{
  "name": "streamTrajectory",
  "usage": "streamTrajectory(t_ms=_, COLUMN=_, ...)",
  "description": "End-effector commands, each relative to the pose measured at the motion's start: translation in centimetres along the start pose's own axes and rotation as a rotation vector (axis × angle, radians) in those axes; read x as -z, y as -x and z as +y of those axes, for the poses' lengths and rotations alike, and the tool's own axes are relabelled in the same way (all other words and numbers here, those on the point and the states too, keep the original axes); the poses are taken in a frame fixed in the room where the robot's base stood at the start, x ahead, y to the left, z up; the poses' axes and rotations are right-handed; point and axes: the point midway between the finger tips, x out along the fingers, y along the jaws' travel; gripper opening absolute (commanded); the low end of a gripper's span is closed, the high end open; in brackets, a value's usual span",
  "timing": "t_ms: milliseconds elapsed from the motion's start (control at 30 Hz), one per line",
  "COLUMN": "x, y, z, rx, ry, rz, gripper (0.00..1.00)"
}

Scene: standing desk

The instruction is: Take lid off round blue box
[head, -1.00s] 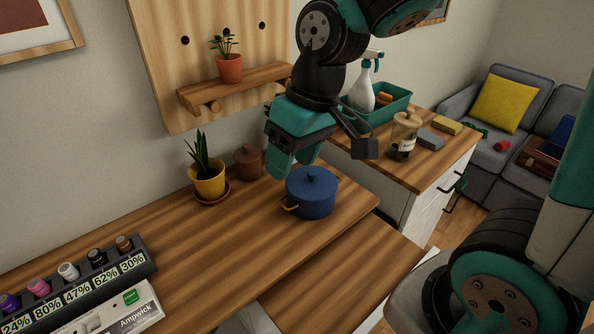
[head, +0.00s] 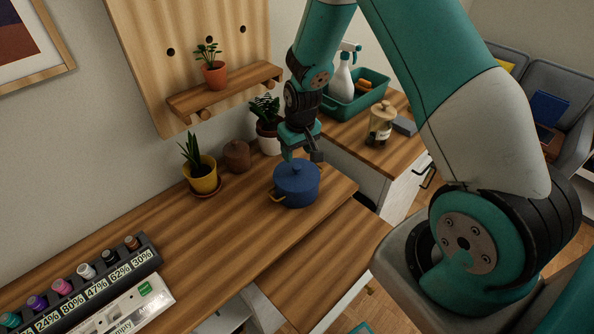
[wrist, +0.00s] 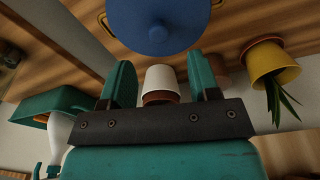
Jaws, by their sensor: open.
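The round blue box (head: 296,188) stands upright on the wooden desk, with brass-coloured side handles. Its blue lid (head: 296,169), with a small round knob on top, sits on it. In the wrist view the lid (wrist: 158,22) fills the top middle, seen from above, with its knob near the centre. My gripper (head: 301,156) is open and empty, close above the lid at its back edge. In the wrist view my gripper (wrist: 162,82) shows two teal fingers apart, short of the lid. The head view does not show clearly whether a finger touches the lid.
Behind the box stand a brown lidded pot (head: 237,156), a plant in a yellow pot (head: 203,181) and one in a white pot (head: 270,142).

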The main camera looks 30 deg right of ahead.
Motion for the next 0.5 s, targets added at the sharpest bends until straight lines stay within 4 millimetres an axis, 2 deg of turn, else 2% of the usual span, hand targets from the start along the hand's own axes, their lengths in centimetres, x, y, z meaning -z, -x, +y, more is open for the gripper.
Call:
streamTrajectory(t_ms=100, x=0.0, y=-1.2, z=0.0, rx=0.0, ry=0.001, rz=-0.001, gripper=0.56)
streamTrajectory(t_ms=333, x=-0.1, y=-2.5, z=0.0, rx=0.001, ry=0.001, rz=-0.002, gripper=0.56)
streamTrajectory(t_ms=500, x=-0.4, y=-4.6, z=0.1, rx=0.001, ry=0.0, rz=-0.003, gripper=0.56)
